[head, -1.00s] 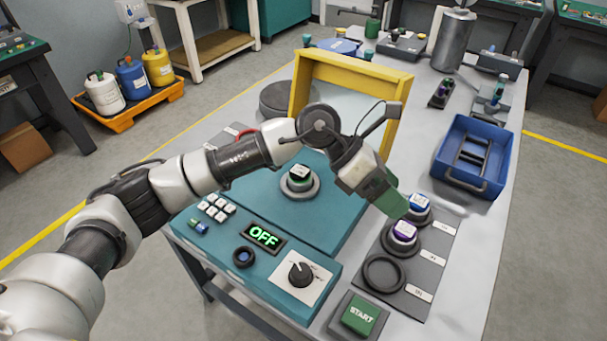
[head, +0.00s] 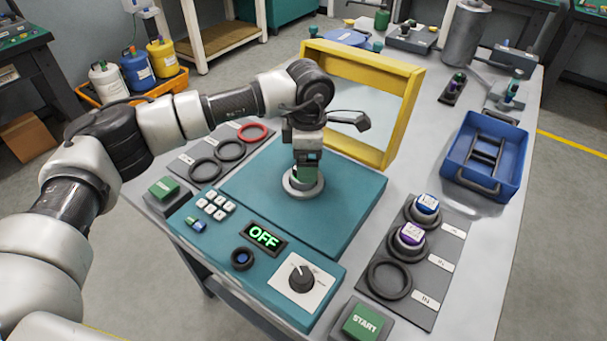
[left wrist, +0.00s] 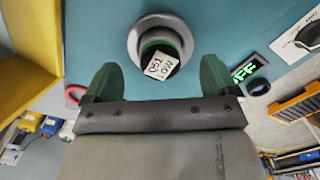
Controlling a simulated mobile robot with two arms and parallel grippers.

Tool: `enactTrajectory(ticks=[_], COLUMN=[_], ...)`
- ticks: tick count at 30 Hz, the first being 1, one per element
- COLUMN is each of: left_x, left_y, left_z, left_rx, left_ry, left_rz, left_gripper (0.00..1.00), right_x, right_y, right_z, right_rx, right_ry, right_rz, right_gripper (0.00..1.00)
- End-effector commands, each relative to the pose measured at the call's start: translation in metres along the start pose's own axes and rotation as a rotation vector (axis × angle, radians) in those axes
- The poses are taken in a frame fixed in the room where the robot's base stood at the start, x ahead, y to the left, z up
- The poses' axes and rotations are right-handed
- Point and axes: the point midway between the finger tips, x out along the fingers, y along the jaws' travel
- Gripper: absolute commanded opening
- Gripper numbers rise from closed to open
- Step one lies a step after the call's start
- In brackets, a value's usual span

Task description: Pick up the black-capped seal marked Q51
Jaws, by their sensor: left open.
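The black-capped seal (left wrist: 160,62) sits in a grey ring seat (left wrist: 135,45) on the teal test machine. A white label lies on its cap, upside down in the left wrist view; it seems to read Q51, but the print is small. A green band shows around the cap. My left gripper (left wrist: 158,68) is open, its green fingers either side of the seal's near side, with gaps to it. In the head view my left gripper (head: 306,165) points down over the ring seat (head: 303,188) and mostly hides the seal. My right gripper is not in view.
A yellow frame (head: 402,115) stands behind the seat. Purple (head: 411,235) and blue (head: 427,204) capped seals stand in the right rack, beside an empty ring (head: 390,278). The left rack holds empty rings, one red (head: 252,133). A blue tray (head: 510,165) is far right.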

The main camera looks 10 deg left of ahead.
Motion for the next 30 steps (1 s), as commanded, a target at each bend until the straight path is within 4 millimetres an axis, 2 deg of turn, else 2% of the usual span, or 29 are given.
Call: enactTrajectory(ticks=[3, 7, 16, 27, 29, 30], left_x=[0.019, 0.035, 0.041, 0.04, 0.04, 0.039], left_y=[0.0, 0.0, 0.0, 0.0, 0.0, 0.001], left_z=[-0.007, -0.006, -0.006, -0.006, -0.006, -0.006], left_rx=[-0.001, 0.001, 0.001, 0.0, 0.0, 0.0], left_ry=[0.003, 0.001, -0.001, -0.001, -0.001, -0.002], left_rz=[-0.005, -0.002, -0.001, -0.001, -0.001, 0.0], left_gripper=[0.88, 0.88, 0.88, 0.32, 0.23, 0.23], right_x=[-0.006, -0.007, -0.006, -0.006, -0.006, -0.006], right_y=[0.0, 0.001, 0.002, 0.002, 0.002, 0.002], right_z=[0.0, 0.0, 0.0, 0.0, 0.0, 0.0], right_rx=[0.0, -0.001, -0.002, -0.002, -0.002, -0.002], right_ry=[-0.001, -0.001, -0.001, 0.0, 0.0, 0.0], right_rz=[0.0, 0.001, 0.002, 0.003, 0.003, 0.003], right_gripper=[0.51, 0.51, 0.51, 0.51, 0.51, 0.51])
